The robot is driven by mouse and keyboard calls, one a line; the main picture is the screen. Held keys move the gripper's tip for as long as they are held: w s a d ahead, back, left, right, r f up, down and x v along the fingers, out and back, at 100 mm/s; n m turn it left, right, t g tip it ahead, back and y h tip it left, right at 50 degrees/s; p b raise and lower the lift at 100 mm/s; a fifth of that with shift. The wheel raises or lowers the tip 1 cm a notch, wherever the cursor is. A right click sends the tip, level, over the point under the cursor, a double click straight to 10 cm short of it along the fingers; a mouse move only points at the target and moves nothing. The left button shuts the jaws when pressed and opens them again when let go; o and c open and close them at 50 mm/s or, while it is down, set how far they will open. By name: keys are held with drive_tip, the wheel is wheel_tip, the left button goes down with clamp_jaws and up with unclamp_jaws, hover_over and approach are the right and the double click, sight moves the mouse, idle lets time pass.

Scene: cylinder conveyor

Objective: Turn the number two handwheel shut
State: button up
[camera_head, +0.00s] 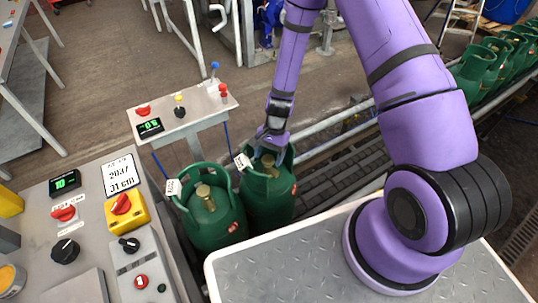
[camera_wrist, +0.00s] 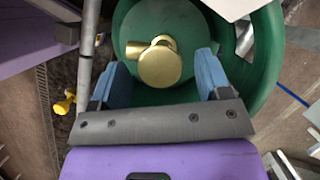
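Two green gas cylinders stand side by side in the head view, a left one (camera_head: 212,228) and a right one (camera_head: 270,205). Each has a white tag; I cannot read a number on either. The left cylinder's brass handwheel (camera_head: 204,193) shows inside its collar. My gripper (camera_head: 268,158) points down into the right cylinder's collar, hiding most of its valve. In the wrist view, a round brass handwheel (camera_wrist: 160,66) lies between the blue fingertips of my gripper (camera_wrist: 161,62). The fingers are open, with a gap on each side of the handwheel.
The green collar (camera_wrist: 262,75) surrounds the valve closely. A white tag (camera_wrist: 230,8) hangs at the collar's top. A small panel (camera_head: 180,115) with coloured knobs stands behind the cylinders, and a control desk (camera_head: 90,235) at left. More green cylinders (camera_head: 475,68) stand at the upper right.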

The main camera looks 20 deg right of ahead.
drive_tip(key=v, duration=1)
drive_tip(key=shift+w+r, duration=0.15)
drive_tip(key=shift+r, duration=0.15)
drive_tip(key=shift+d, duration=0.15)
drive_tip(key=s+d+r+n+t+h, duration=0.1)
drive_tip(key=s+d+r+n+t, duration=0.15)
drive_tip(key=r, duration=1.05)
drive_tip(key=s+d+r+n+t, duration=0.1)
drive_tip(key=s+r+n, duration=0.15)
drive_tip(key=r, duration=1.05)
drive_tip(key=s+d+r+n+t+h, duration=0.1)
drive_tip(key=s+d+r+n+t, duration=0.1)
drive_tip(key=s+r, duration=0.5)
drive_tip(key=s+d+r+n+t+h, duration=0.1)
drive_tip(key=s+d+r+n+t, duration=0.1)
drive_tip(key=s+r, duration=0.5)
drive_tip(key=s, duration=0.4)
drive_tip(key=shift+s+r+t, duration=0.3)
drive_tip(key=shift+r+t, duration=0.05)
